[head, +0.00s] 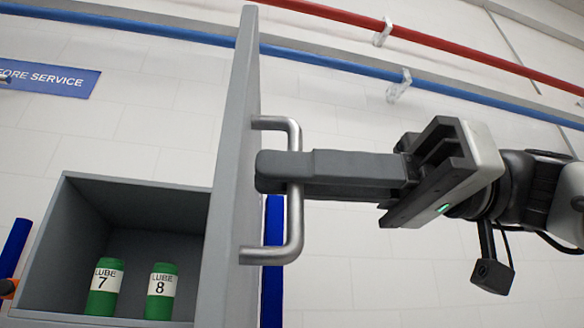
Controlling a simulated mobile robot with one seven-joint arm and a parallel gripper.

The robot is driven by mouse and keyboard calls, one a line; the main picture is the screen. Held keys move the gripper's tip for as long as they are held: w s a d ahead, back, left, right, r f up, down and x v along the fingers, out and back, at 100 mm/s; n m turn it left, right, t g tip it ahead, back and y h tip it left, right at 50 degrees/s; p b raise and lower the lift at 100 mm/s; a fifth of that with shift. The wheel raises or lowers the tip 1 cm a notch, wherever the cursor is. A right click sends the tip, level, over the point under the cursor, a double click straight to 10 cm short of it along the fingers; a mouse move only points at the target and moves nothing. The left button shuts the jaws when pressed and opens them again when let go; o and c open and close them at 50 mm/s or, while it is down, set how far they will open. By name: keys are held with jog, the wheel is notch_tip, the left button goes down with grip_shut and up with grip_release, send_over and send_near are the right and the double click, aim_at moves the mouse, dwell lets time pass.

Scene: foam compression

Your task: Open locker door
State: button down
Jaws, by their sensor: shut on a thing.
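The grey locker door (233,150) stands swung open, seen nearly edge-on at the centre left. A silver U-shaped handle (270,256) is fixed to its right face. My gripper (278,173) comes in from the right and is shut on the handle's upright bar, with its fingertips close to the door face. The open grey locker (140,202) is at the lower left. Inside it stand two green bottles with white labels, one reading LUBE 7 (105,287) and one LUBE 8 (161,292).
Blue upright parts show beside the door (273,265) and at the far left (14,247). A blue pipe (330,60) and a red pipe (450,51) run along the white wall above. A blue sign (48,78) hangs at the upper left. The space at the lower right looks clear.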

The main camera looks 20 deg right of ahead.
jog(key=c, duration=2.1)
grip_release()
jog(key=p+v, duration=0.3)
jog(key=v, duration=1.4)
jog(key=shift+d, duration=0.25)
